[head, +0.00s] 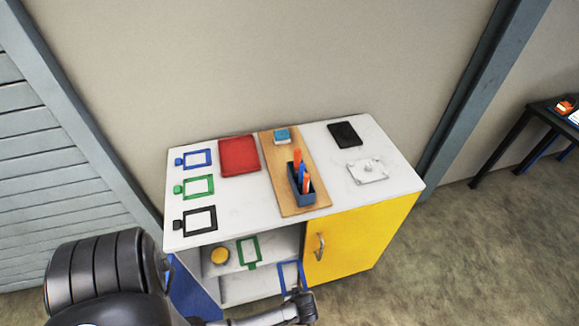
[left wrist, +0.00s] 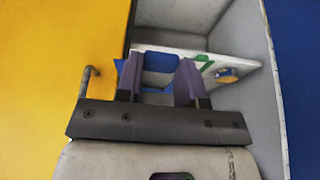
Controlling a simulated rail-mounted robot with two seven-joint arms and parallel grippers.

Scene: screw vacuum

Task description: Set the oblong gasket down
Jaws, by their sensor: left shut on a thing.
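My left gripper (head: 298,293) reaches in front of the cabinet and is shut on a blue oblong frame with an open middle, the gasket (head: 301,273). In the left wrist view the blue gasket (left wrist: 160,62) shows between and beyond the two fingers (left wrist: 160,80), before the open shelf compartment. The fingers hide part of it. It appears held in front of the shelf; I cannot tell whether it touches it. My right gripper is not in view.
A green frame (head: 258,249) and a yellow round thing (head: 220,257) are on the cabinet's inner shelf. The yellow door (head: 360,240) is beside the opening. The white top (head: 232,205) carries blue, green and black frames, a red block (head: 239,156) and a wooden board (head: 285,178).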

